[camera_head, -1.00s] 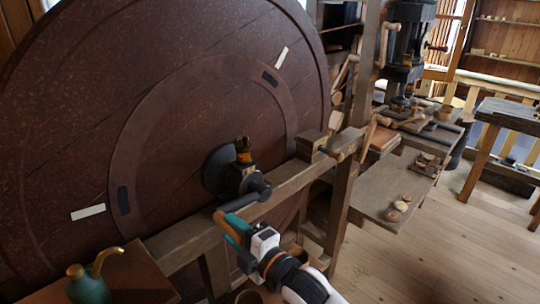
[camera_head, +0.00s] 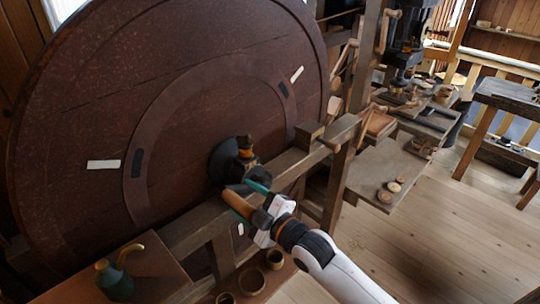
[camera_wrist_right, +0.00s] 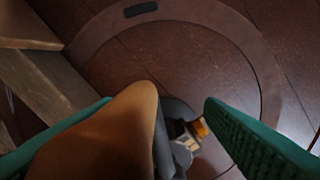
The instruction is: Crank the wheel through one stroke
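The large dark red-brown wheel (camera_head: 80,120) fills the left of the head view, with white marks and dark slots on its face. Its dark hub (camera_head: 222,160) sits near the middle behind the wooden rail. The wooden crank handle (camera_head: 238,204) sticks out below the hub; it shows large in the right wrist view (camera_wrist_right: 105,135). My right gripper (camera_head: 250,198) is at the handle, with teal fingers spread. In the wrist view the handle lies close to the left finger, with a clear gap to the right finger (camera_wrist_right: 260,140). My left gripper is out of view.
The wooden frame rail (camera_head: 200,225) runs in front of the wheel. A green oil can (camera_head: 115,280) with a brass spout stands at lower left. Small round pots (camera_head: 252,281) sit below my arm.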

